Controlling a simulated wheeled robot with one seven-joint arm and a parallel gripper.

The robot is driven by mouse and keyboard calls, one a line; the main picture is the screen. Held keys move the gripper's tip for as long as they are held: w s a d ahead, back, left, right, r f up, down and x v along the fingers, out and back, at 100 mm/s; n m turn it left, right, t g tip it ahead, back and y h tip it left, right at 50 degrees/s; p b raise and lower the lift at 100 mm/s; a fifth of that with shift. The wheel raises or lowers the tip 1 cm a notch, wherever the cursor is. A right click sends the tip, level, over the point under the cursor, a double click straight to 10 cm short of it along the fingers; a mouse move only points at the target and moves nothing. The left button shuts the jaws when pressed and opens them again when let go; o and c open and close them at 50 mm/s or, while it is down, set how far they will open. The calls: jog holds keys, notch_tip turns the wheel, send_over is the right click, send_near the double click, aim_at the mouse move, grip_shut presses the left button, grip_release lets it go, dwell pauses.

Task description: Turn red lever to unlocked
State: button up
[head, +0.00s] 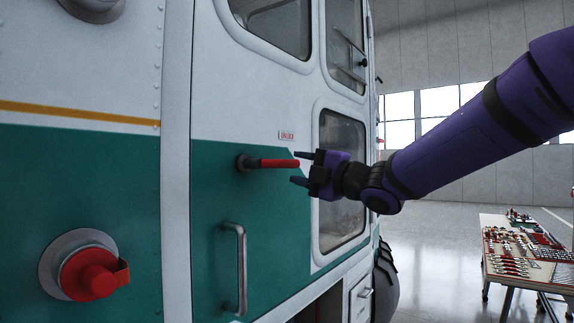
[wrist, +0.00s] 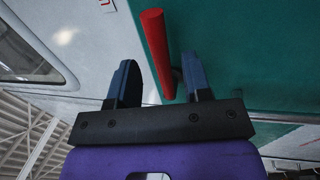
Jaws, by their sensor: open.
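The red lever (head: 280,163) sticks out level to the right from a dark round pivot (head: 243,163) on the helicopter's green and white door. A small label with red letters (head: 287,135) sits just above it. My gripper (head: 302,168) is open at the lever's free right end, one finger above its line and one below. In the wrist view the red lever (wrist: 156,50) runs into the space between the two open fingers (wrist: 160,68). The fingers look apart from it; I cannot tell how deep the lever's end sits between them.
A grey grab handle (head: 236,270) stands on the door below the lever. A red round cap (head: 90,275) is on the body at left. A table with tools (head: 520,255) stands at right. The floor between helicopter and table is clear.

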aim_at(289, 165)
jog(key=shift+x, duration=2.25)
grip_shut()
